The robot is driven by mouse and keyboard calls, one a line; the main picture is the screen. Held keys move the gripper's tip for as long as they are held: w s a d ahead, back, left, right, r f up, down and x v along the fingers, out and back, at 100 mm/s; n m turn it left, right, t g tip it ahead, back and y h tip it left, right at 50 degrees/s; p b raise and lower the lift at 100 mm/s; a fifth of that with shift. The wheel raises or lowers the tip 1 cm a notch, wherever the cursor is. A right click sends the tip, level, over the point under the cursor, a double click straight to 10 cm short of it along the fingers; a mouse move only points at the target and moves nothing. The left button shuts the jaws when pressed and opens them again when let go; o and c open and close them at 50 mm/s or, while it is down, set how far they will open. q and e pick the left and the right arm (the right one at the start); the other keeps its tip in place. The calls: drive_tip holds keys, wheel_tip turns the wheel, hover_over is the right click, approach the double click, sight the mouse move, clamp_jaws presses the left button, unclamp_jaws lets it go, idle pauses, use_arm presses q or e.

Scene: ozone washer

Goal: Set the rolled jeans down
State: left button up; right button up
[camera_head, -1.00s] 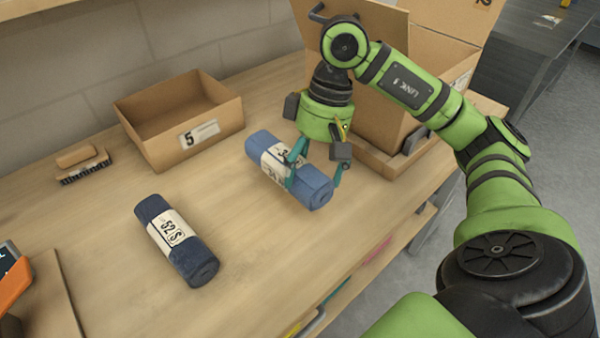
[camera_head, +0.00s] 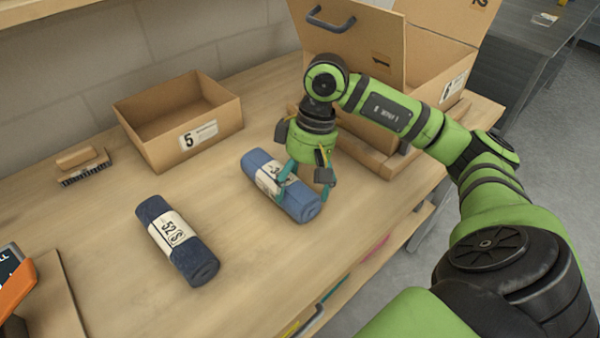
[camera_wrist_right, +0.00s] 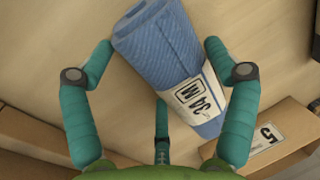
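The rolled blue jeans (camera_head: 299,201) with a white label reading 34 M lie on the wooden table at centre. My right gripper (camera_head: 304,180) is directly above them with its teal fingers around the roll. In the right wrist view the jeans (camera_wrist_right: 165,40) lie between the side fingers of the gripper (camera_wrist_right: 160,48). The fingers look spread, with a small gap at the left; contact at the right is unclear. A darker roll of jeans (camera_head: 168,255), labelled 52 S, lies to the left on the table. My left gripper is not in view.
An open cardboard box (camera_head: 158,147) labelled 5 stands behind the rolls. A brush (camera_head: 84,168) lies at the far left. A larger open carton (camera_head: 440,50) stands behind my right arm. The wooden table (camera_head: 255,275) is bare in front and between the rolls.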

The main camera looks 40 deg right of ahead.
idle(0.3)
drive_tip(key=shift+d+r, duration=0.1)
drive_tip(key=shift+r, duration=0.3)
drive_tip(key=v, duration=0.7)
drive_tip(key=shift+b, duration=0.35)
